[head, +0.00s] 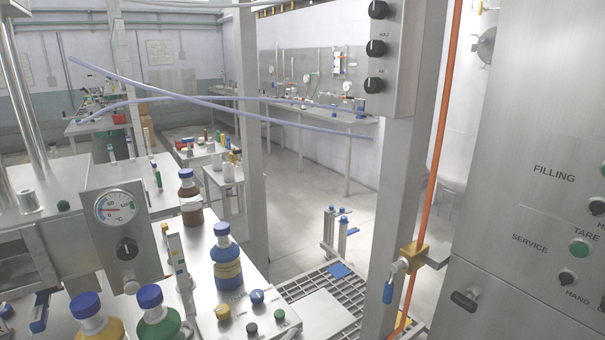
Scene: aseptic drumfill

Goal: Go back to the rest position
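Neither of my grippers shows in the head view, and no part of my arms can be made out. The task names no object. The view looks over a steel bench (205,245) at the lower left, with a grated platform (285,290) at the lower middle and a steel cabinet (520,120) at the right.
A blue-capped bottle (226,262), a brown bottle (190,203) and a gauge (115,207) stand on the bench. A steel post (395,210), an orange pipe (432,150) and a blue-handled valve (410,257) stand before the cabinet. Pale tubes (190,97) cross mid-air. Open floor (300,185) lies behind.

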